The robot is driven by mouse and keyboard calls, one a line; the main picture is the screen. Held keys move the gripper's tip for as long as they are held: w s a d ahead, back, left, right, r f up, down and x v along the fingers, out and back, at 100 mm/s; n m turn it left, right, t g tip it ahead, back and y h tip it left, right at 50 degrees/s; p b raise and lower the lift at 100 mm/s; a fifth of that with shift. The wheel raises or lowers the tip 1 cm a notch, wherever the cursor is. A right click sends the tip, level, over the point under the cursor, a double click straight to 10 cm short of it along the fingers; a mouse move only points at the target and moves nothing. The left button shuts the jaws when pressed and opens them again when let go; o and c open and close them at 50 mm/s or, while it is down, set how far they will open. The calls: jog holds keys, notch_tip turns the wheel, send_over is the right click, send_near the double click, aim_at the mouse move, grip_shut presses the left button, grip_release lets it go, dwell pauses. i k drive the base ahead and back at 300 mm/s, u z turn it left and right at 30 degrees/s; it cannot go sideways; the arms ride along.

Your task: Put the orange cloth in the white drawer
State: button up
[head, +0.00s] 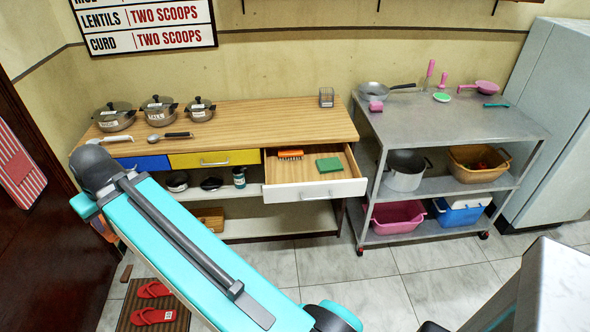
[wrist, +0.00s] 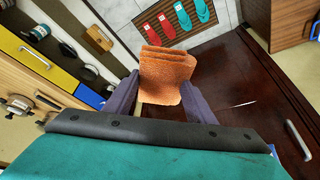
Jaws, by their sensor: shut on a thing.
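The orange cloth (wrist: 166,72) shows in the wrist view as a folded piece between the two dark fingers of my gripper (wrist: 161,84), which is shut on it. The cloth is held above the floor, in front of a dark brown door panel. In the head view, my arm hides most of the gripper and cloth. The white drawer (head: 315,190) is pulled open at the right end of the wooden counter, well to the right of my gripper. Inside it lie an orange-and-black brush (head: 290,154) and a green flat block (head: 328,165).
The blue drawer (head: 145,163) and yellow drawer (head: 214,158) are shut. Several pots and utensils stand on the counter (head: 260,120). A grey metal cart (head: 450,122) stands right of the open drawer. Slippers (head: 153,290) lie on a floor mat.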

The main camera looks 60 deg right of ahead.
aim_at(296, 178)
jog(key=i, duration=0.9)
jog(key=u, duration=0.05)
